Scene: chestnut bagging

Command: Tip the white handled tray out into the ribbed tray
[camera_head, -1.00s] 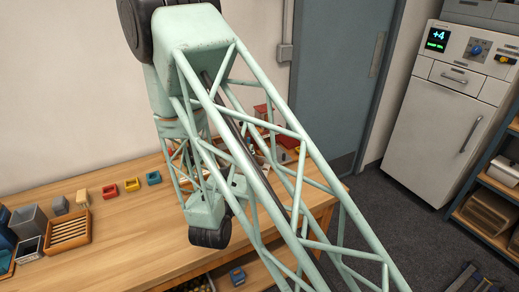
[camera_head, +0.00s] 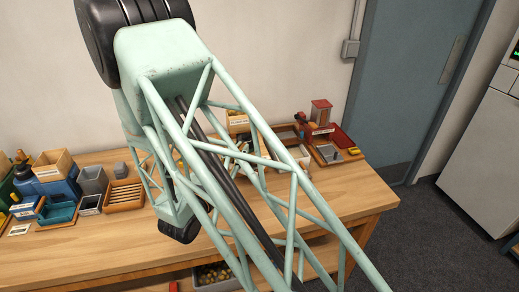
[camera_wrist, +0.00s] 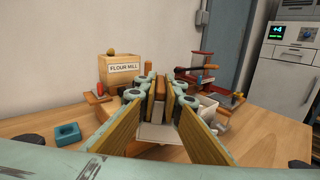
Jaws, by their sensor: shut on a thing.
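In the wrist view my gripper (camera_wrist: 158,92) is shut on the wooden handle (camera_wrist: 159,108) of the white handled tray (camera_wrist: 157,133). The tray's pale plate hangs below the fingers, apparently above the bench. Its contents cannot be made out. The ribbed tray (camera_head: 124,207), a shallow wooden tray with pale ribs, lies on the bench left of my arm in the head view. My gripper and the white tray do not show in the head view. I cannot make out the ribbed tray in the wrist view.
Grey bins (camera_head: 93,179) and a teal tray (camera_head: 57,214) stand left of the ribbed tray. A flour mill box (camera_wrist: 124,73), a blue block (camera_wrist: 67,134) and a red-topped device (camera_wrist: 196,66) stand on the bench. The front bench top (camera_head: 90,250) is clear.

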